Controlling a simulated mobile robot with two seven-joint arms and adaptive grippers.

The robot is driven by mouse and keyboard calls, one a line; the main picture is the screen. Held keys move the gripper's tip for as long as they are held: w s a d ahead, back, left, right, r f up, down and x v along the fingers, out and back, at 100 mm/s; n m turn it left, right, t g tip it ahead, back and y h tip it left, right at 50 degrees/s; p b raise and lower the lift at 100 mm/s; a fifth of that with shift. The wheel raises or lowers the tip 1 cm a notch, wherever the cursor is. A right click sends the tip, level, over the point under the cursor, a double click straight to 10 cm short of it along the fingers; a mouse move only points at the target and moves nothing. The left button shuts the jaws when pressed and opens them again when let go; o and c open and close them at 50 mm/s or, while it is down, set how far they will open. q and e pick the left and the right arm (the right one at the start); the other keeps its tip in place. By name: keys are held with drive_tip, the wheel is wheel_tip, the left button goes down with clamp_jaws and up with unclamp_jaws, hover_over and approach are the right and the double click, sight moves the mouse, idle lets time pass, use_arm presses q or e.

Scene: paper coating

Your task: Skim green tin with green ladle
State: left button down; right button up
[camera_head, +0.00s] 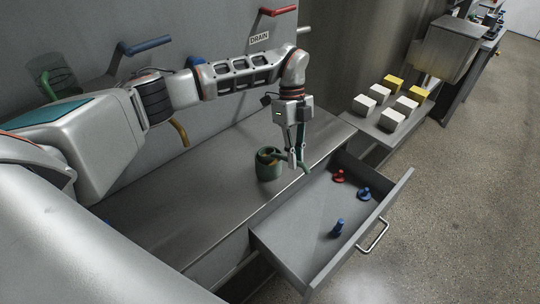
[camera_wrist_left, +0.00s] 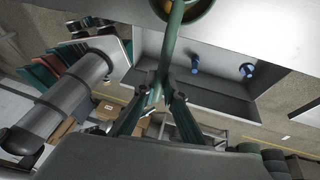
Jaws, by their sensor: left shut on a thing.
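The green tin (camera_head: 269,168) stands upright on the grey counter, near the edge above the open drawer. My left gripper (camera_head: 292,164) is just right of the tin and shut on the green ladle (camera_head: 304,167). In the left wrist view the ladle's green handle (camera_wrist_left: 171,50) runs up from between the fingertips (camera_wrist_left: 156,92) to a round green rim at the top edge, with something yellowish inside. In the head view the ladle reaches left to the tin's mouth. I cannot tell how deep its bowl sits. My right gripper is not in view.
The open drawer (camera_head: 293,262) holds a red piece (camera_head: 339,177) and two blue pieces (camera_head: 337,229). A side shelf (camera_head: 364,126) bears several white and yellow blocks. A blue lever (camera_head: 147,45) and a red lever (camera_head: 279,11) stick out from the wall. The counter left of the tin is clear.

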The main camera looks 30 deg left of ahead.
use_arm(q)
drive_tip(key=shift+r, duration=0.1)
idle(0.3)
drive_tip(key=shift+r, duration=4.4)
